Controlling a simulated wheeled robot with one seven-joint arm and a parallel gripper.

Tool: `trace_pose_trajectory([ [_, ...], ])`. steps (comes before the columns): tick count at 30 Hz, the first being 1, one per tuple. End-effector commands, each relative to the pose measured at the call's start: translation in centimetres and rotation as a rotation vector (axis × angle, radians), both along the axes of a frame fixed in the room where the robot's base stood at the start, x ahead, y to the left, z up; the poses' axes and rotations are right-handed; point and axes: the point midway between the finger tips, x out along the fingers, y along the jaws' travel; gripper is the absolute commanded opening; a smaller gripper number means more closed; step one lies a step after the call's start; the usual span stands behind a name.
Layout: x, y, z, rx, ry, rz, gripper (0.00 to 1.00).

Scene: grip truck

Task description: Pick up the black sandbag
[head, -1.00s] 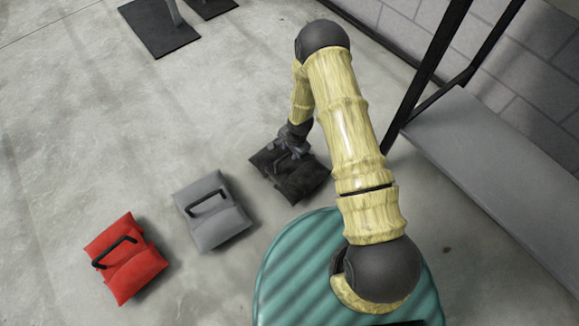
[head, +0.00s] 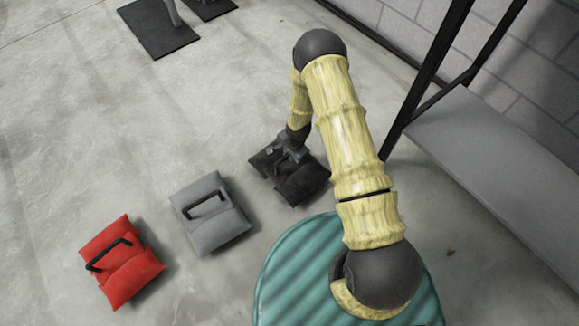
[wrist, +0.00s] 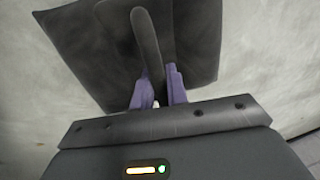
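The black sandbag (head: 306,186) lies at the centre of the head view, to the right of the grey bag. My gripper (head: 291,150) is over it, coming down from above. In the wrist view the black sandbag (wrist: 90,55) fills the top, with its upright strap handle (wrist: 147,40) running down to my fingers. My two purple fingers (wrist: 160,88) are close together with the end of the handle between them, and look shut on it. Whether the bag is clear of the floor cannot be told.
A grey sandbag (head: 210,226) and a red sandbag (head: 128,280) lie to the left on the concrete floor. A grey step or platform (head: 490,150) with black rails stands at the right by a block wall. Dark base plates (head: 160,35) stand at the back left. Floor between is clear.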

Motion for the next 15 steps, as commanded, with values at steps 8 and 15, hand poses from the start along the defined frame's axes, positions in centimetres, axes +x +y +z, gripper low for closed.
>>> trace_pose_trajectory([
  [8,0.01,0.01,0.00,0.000,0.000,0.000,0.00],
  [15,0.01,0.01,0.00,0.000,0.000,0.000,0.00],
])
